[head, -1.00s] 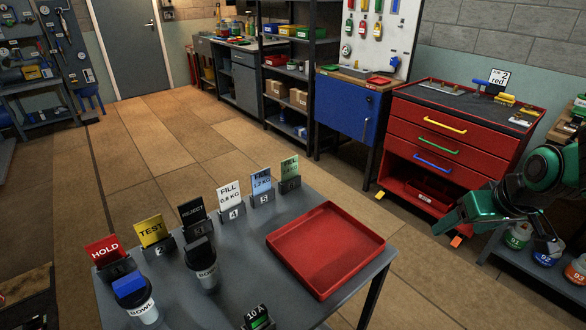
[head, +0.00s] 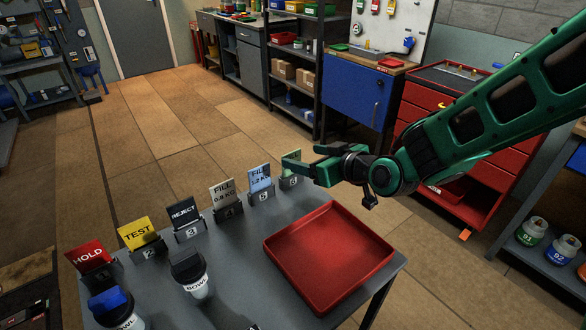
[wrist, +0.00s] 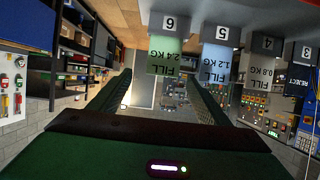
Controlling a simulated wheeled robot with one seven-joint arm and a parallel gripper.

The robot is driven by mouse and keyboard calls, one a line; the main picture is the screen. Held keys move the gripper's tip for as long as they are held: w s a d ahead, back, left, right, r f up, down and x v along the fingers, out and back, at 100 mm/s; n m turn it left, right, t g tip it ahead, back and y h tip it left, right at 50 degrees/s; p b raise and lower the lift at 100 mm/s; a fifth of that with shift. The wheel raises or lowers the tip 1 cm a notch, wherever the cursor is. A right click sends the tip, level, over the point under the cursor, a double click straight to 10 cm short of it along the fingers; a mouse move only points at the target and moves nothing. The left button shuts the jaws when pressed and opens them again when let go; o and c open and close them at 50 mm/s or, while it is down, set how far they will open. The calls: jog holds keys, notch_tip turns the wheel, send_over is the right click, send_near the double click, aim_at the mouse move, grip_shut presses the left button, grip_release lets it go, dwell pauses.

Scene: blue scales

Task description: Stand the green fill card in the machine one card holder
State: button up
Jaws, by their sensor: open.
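The green fill card (head: 294,154) stands upright in holder 6 (head: 289,183) at the far end of the grey table's card row. In the wrist view the green card (wrist: 165,62) appears upside down, reads FILL 2.4 KG, and sits near the fingertips, toward the right finger. My gripper (head: 303,159) is open, and one finger partly covers the card in the head view. I cannot tell whether the card is between the fingers. I cannot make out the machine one card holder in these views.
Beside it stand the blue FILL 1.2 KG card (head: 260,178), FILL 0.8 KG card (head: 222,193), REJECT (head: 184,215), TEST (head: 139,233) and HOLD (head: 89,256). A red tray (head: 330,284) and two bowl containers (head: 192,280) share the table. The floor beyond is clear.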

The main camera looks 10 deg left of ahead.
aim_at(292, 154)
jog(key=shift+x, duration=3.3)
jog(key=shift+s+a, duration=0.1)
jog(key=shift+s, duration=0.05)
jog(key=c, duration=1.2)
